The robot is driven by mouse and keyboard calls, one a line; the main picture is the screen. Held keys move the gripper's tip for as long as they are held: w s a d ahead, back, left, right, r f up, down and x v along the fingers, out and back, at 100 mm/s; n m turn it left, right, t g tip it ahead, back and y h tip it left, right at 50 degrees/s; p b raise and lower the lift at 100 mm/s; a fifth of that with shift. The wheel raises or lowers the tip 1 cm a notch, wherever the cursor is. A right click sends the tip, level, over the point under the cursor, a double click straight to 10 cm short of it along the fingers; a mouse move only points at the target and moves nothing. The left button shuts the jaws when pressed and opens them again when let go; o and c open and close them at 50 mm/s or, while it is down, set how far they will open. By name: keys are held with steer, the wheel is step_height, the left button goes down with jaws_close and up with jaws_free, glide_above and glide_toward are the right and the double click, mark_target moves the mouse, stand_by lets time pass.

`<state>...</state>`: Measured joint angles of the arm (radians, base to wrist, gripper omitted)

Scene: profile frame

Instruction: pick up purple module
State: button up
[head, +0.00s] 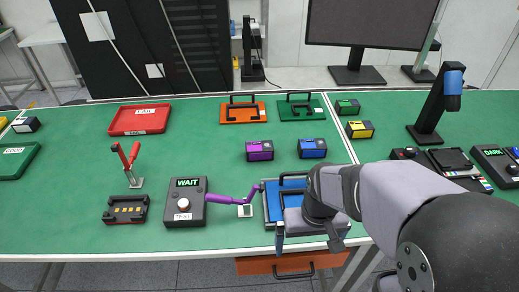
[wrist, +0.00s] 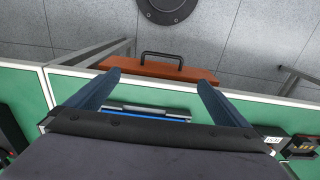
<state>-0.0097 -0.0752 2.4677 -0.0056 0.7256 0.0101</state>
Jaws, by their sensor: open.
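The purple module (head: 259,150) is a small dark-ended box with a purple body, resting on the green table near its middle, left of a blue module (head: 312,148). It does not show in the wrist view. My gripper (head: 308,241) is near the table's front edge, over and in front of a blue case, well to the front right of the purple module. In the wrist view its two fingers (wrist: 159,82) are spread wide with nothing held between them.
A blue case (head: 271,205) lies partly under my gripper. A purple lever (head: 240,198) and the test box (head: 186,205) stand left of it. Orange (head: 243,112) and green (head: 301,108) cases lie behind the modules. An orange-brown drawer (head: 285,264) is below the front edge.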

steer(key=w+a+r+t+p, duration=0.1)
steer(key=w+r+p, duration=0.4)
steer(key=w, duration=0.6)
steer(key=t+b, duration=0.3)
steer(key=b, duration=0.2)
glide_above(260, 146)
steer(key=s, duration=0.2)
step_height(260, 146, down, 3)
steer(key=shift+s+r, duration=0.1)
steer(key=shift+s, duration=0.05)
steer(key=shift+p+x, duration=1.95)
steer(key=shift+x, duration=1.7)
steer(key=shift+s+a, duration=0.1)
steer(key=c, duration=1.3)
